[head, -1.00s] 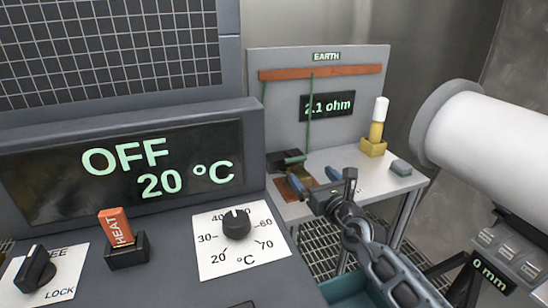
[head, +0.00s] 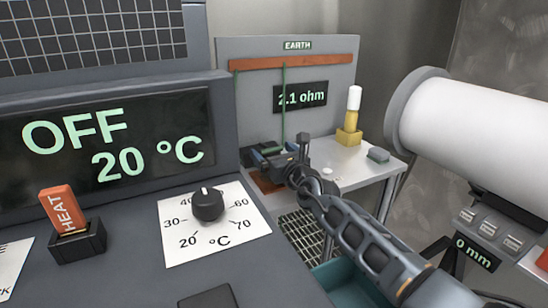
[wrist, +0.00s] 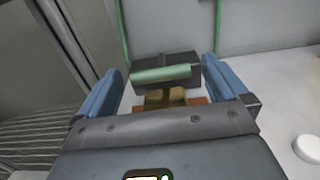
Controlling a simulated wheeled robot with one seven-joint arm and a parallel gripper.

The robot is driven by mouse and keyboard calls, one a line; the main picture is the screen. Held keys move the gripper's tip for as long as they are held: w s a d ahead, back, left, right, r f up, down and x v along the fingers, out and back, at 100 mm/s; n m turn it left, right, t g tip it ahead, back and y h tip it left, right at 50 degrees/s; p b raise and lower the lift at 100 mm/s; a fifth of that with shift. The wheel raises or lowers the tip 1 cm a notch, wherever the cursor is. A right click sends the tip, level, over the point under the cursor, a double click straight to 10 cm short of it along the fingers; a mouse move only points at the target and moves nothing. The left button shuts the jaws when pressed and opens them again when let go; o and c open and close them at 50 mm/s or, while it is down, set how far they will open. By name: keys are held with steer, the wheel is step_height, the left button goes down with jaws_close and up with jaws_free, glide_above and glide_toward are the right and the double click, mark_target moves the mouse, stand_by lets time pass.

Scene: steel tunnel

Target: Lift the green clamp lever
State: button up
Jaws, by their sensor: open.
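The green clamp lever (wrist: 162,74) lies across the front of a black clamp block (wrist: 190,84) in the wrist view, between my two blue fingers. My gripper (wrist: 160,66) is open, with one finger on each side of the lever and visible gaps to both. Brass-coloured parts (wrist: 166,97) show below the lever. In the head view my gripper (head: 270,153) is at the clamp on the left end of the bench; the lever is small there and partly hidden by my gripper.
A grey EARTH panel (head: 340,68) with a copper bar and green wires stands behind. A large white cylinder (head: 470,130) is at right.

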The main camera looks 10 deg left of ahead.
steer(key=c, duration=1.3)
